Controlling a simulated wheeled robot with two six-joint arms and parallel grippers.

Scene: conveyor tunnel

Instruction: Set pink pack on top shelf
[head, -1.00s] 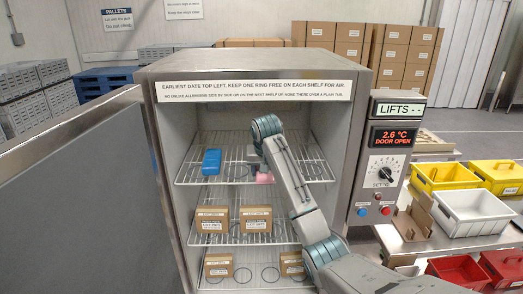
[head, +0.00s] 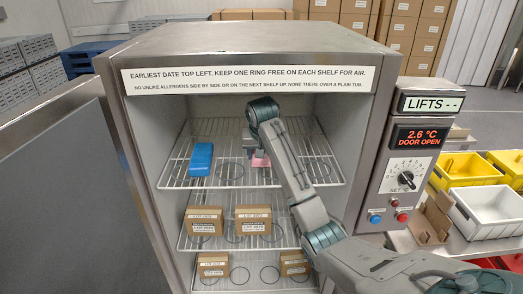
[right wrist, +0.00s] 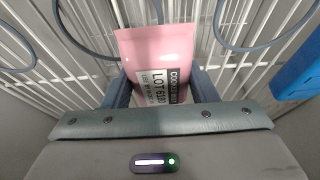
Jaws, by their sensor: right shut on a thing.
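The pink pack (head: 261,161) is inside the open cabinet at the top wire shelf (head: 310,178), right of the blue pack (head: 201,159). My right gripper (head: 257,152) is shut on it; the arm partly hides it. In the right wrist view the pink pack (right wrist: 155,50) stands out between the two fingers (right wrist: 160,90), its printed lot label facing the camera. Shelf wires and rings show behind it. I cannot tell whether the pack touches the shelf. The blue pack shows at the right edge there (right wrist: 298,72). My left gripper is out of view.
An empty ring (head: 229,171) lies between the blue and pink packs. Cardboard boxes stand on the middle shelf (head: 253,221) and lower shelf (head: 213,265). Cabinet walls enclose the arm on both sides. The control panel (head: 405,165) and yellow and white bins (head: 484,212) are at right.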

